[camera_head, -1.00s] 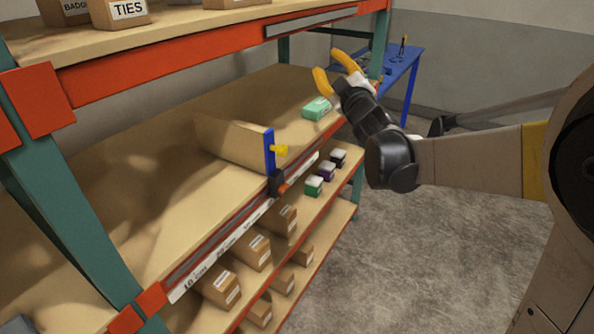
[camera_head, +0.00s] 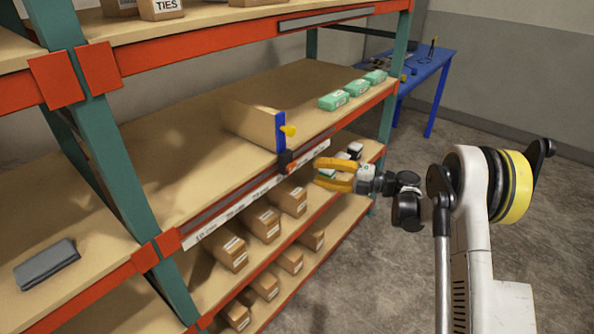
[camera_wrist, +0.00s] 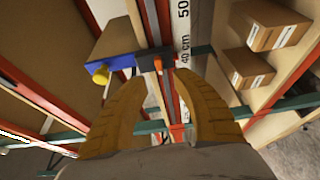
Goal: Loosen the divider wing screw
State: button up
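The divider is a wooden board (camera_head: 250,123) on the middle shelf with a blue upright plate (camera_head: 281,132) at its front end. The yellow wing screw (camera_head: 289,131) sticks out of the blue plate; it also shows in the wrist view (camera_wrist: 101,75), left of my fingers. A black and orange clamp piece (camera_head: 287,159) sits below the plate at the shelf edge. My gripper (camera_head: 318,174) has yellow fingers, spread apart and empty, in front of the shelf edge, right of and below the screw. In the wrist view my gripper (camera_wrist: 158,90) faces the orange part of the clamp.
Several green and white boxes (camera_head: 354,88) lie on the middle shelf right of the divider. Cardboard boxes (camera_head: 263,222) fill the lower shelf. A dark grey folded item (camera_head: 47,264) lies at left. A blue table (camera_head: 424,80) stands behind. The middle shelf left of the divider is mostly clear.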

aim_at(293, 167)
jog(key=b+x, duration=0.2)
jog(key=x, duration=0.5)
jog(key=shift+w+a, duration=0.1)
jog(key=shift+a, duration=0.15)
grip_shut()
